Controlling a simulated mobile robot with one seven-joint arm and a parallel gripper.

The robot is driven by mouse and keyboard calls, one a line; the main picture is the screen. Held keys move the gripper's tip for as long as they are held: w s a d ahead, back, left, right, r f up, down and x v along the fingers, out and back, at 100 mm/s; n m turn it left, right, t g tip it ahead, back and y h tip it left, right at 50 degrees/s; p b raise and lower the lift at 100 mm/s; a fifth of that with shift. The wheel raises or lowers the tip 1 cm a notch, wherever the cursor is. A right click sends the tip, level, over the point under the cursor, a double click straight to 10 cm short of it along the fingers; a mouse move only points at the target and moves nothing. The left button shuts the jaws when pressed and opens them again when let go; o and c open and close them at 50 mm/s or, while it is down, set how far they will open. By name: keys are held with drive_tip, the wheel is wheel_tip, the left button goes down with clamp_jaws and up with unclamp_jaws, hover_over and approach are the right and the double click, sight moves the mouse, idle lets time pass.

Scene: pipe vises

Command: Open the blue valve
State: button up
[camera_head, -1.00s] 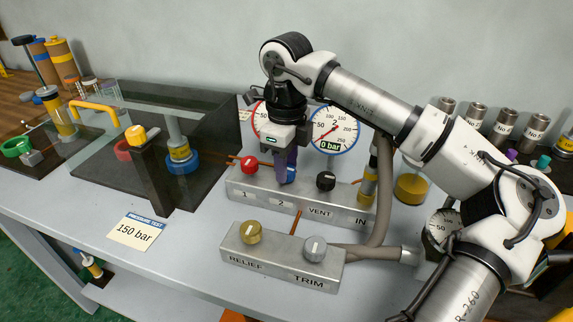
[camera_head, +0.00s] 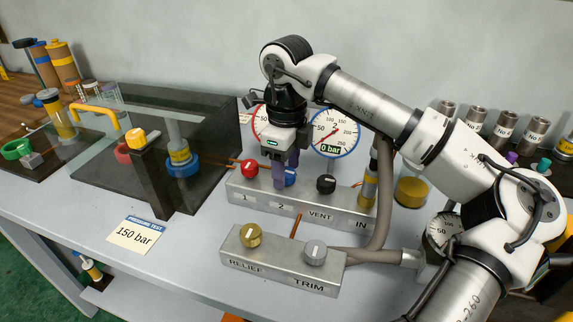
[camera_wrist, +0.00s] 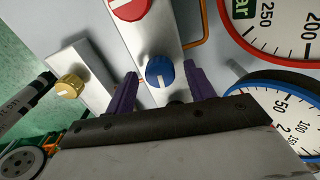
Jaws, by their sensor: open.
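The blue valve (camera_head: 291,178) is a round knob on the metal block, above the label 2. In the wrist view the blue valve (camera_wrist: 160,70) shows a white pointer line and lies between the tips of the two purple fingers, with gaps on both sides. My gripper (camera_head: 285,172) is open and points down at it. My gripper (camera_wrist: 161,76) holds nothing. In the head view a finger partly hides the blue valve. I cannot tell whether the fingertips reach down around it.
The red valve (camera_head: 249,166) is to the left and the black vent knob (camera_head: 326,183) to the right. The front block carries a gold relief knob (camera_head: 251,235) and grey trim knob (camera_head: 315,252). Gauge 2 (camera_head: 334,133) reads 0 bar. A hose runs at the right.

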sight(286, 172)
wheel_tip(286, 172, up, 14)
idle(0.5)
drive_tip(key=shift+s+f, duration=0.1)
drive_tip(key=shift+f, duration=0.05)
